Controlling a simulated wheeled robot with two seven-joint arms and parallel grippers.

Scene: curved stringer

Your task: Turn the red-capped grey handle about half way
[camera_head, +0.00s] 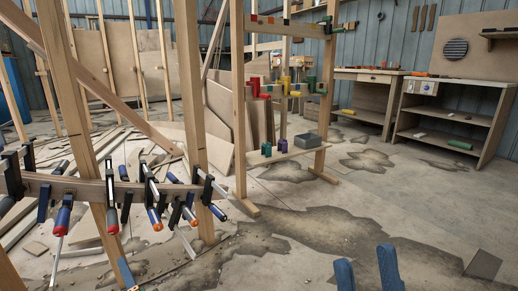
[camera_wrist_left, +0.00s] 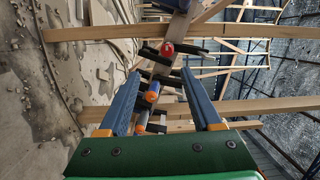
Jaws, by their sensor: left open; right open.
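The red-capped grey handle (camera_head: 112,219) hangs from a clamp on the wooden stringer at the left in the head view. Its red cap (camera_wrist_left: 167,48) shows in the left wrist view, beyond my fingertips and roughly between their lines. My left gripper (camera_wrist_left: 162,72) is open with its blue fingers apart; nothing is gripped. In the head view one blue finger of it (camera_head: 125,272) shows below the handle, apart from it; the rest is hidden. My right gripper (camera_head: 367,265) is open and empty at the bottom, right of centre, over the floor.
Neighbouring clamp handles crowd the stringer (camera_head: 85,190): a blue one (camera_head: 63,217) to the left and an orange-capped one (camera_head: 155,217) to the right. Upright posts (camera_head: 190,100) stand close by. Shelves and a workbench (camera_head: 455,115) stand far right. Floor in the centre is mostly free.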

